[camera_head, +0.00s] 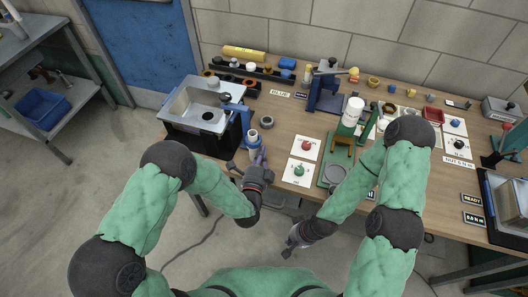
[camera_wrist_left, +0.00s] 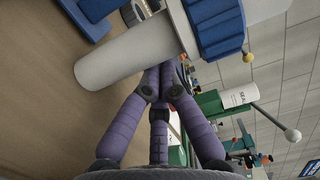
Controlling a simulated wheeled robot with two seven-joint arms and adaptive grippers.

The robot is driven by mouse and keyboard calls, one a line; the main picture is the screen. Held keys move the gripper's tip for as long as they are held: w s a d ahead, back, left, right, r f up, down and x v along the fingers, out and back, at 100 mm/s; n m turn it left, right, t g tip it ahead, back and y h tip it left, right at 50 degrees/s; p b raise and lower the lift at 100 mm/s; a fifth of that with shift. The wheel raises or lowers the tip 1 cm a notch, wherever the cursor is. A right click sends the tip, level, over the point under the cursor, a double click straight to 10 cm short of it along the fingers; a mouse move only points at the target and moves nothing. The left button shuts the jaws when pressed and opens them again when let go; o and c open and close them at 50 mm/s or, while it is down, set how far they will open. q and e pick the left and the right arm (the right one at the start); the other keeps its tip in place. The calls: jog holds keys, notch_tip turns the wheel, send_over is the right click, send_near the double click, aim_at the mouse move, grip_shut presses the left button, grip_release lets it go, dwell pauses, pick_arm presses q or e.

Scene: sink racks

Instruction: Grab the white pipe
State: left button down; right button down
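In the head view the pipe (camera_head: 253,136) shows as a small white end near the front edge of the bench, beside the blue clamp (camera_head: 238,112). My left gripper (camera_head: 259,158) is right at the pipe in the head view. In the left wrist view its purple fingers (camera_wrist_left: 165,82) converge at the pipe's lower edge; the tips are partly hidden, so grip is unclear. My right gripper (camera_head: 290,243) hangs low in front of the bench, empty.
A black-sided sink basin (camera_head: 176,106) stands left of the pipe. A grey ring (camera_head: 267,121) and cards with a red (camera_head: 306,146) and a green knob (camera_head: 299,170) lie right of it. A green fixture (camera_head: 340,150) with a white canister stands further right.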

pick_arm(q)
jog(key=s+a, duration=0.1)
jog(key=a, duration=0.2)
jog(key=s+a+b, duration=0.1)
jog(key=s+a, duration=0.1)
jog(key=a, duration=0.1)
jog(key=s+a+b, duration=0.1)
jog(key=a, duration=0.1)
jog(key=shift+s+a, duration=0.25)
jog(key=shift+a, duration=0.15)
jog(key=shift+w, duration=0.1)
